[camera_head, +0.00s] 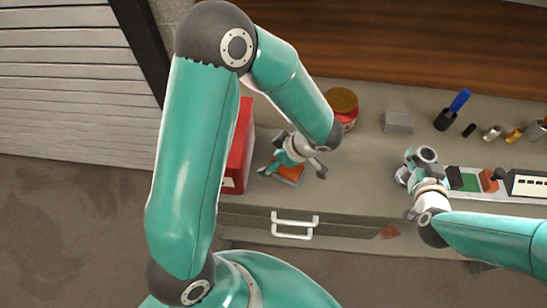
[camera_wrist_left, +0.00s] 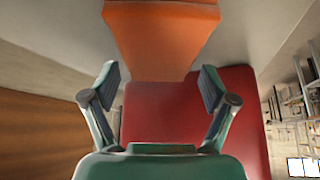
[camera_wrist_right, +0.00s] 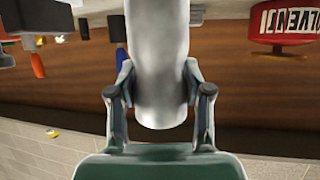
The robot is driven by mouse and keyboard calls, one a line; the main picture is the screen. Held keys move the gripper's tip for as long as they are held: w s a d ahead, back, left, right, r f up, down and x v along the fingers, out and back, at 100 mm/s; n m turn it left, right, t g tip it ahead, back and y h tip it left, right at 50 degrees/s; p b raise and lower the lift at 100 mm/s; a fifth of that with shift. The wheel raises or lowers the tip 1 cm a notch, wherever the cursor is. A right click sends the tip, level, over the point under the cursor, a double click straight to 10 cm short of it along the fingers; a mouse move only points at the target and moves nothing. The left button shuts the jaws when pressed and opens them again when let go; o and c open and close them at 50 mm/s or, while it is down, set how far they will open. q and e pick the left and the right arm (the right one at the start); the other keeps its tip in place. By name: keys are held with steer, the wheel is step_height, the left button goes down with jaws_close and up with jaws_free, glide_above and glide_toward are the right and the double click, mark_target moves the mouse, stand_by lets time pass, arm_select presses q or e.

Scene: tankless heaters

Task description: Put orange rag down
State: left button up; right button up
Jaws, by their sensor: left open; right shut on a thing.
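The orange rag (camera_head: 289,174) lies on the workbench, just right of the red box, partly covered by my left gripper in the head view. In the left wrist view the rag (camera_wrist_left: 160,38) shows as a flat-sided orange shape beyond the fingertips. My left gripper (camera_head: 292,170) is open above the rag, with nothing between its fingers (camera_wrist_left: 160,85). My right gripper (camera_head: 416,170) is shut on a grey metal cylinder (camera_wrist_right: 157,60), held over the bench at the right. The cylinder's round end (camera_head: 427,154) shows in the head view.
A red box (camera_head: 240,150) stands left of the rag. A red can with a yellowish top (camera_head: 342,103), a grey block (camera_head: 398,122) and a dark cup with a blue-handled tool (camera_head: 445,119) stand behind. A tray (camera_head: 463,170) lies at right. A drawer handle (camera_head: 294,219) is in front.

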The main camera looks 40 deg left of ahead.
mark_target(294, 170)
arm_select(q)
steer(key=v, duration=1.2)
steer(key=shift+o, duration=0.4)
steer(key=shift+f, duration=0.1)
